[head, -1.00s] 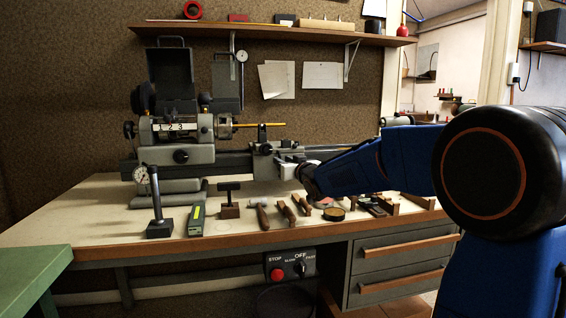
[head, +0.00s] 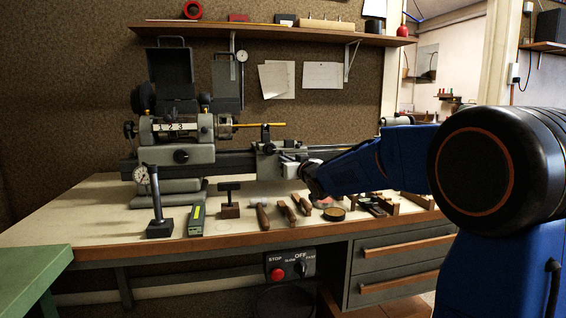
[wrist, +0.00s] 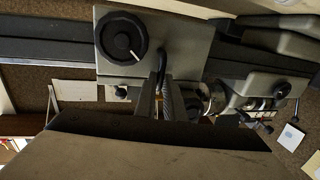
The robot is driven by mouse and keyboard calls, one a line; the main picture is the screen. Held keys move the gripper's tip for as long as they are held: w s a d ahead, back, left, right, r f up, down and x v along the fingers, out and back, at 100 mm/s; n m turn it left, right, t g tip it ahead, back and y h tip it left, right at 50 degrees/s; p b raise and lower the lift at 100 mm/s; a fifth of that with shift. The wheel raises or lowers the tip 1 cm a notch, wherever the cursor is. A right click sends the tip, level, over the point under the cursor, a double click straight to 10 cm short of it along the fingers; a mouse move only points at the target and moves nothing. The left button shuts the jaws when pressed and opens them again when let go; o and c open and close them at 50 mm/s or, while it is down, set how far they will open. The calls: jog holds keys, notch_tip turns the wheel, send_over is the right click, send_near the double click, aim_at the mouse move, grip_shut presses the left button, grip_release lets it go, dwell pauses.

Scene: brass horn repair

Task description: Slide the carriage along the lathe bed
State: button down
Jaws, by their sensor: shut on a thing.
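The lathe carriage (head: 266,149) is a grey block on the dark lathe bed (head: 234,158), right of the headstock (head: 178,150). In the wrist view the carriage (wrist: 184,45) shows as a pale grey plate with a black round handwheel (wrist: 122,38) on it. My gripper (head: 286,168) is at the carriage's front right side in the head view. In the wrist view my gripper (wrist: 165,92) has its fingers up against the carriage, shut around a dark curved part of it. The exact grip is partly hidden by the fingers.
Hand tools and a dial gauge (head: 143,175) on a stand lie along the front of the bench (head: 90,222), below the bed. A shelf (head: 270,32) runs above the lathe. The bed is clear between headstock and carriage.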

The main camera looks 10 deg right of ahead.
jog(key=d, duration=3.1)
jog(key=c, duration=1.8)
grip_release()
jog(key=shift+c, duration=0.2)
jog(key=shift+s, duration=0.1)
jog(key=s+d, duration=0.3)
jog(key=s, duration=1.4)
jog(key=shift+d, duration=0.15)
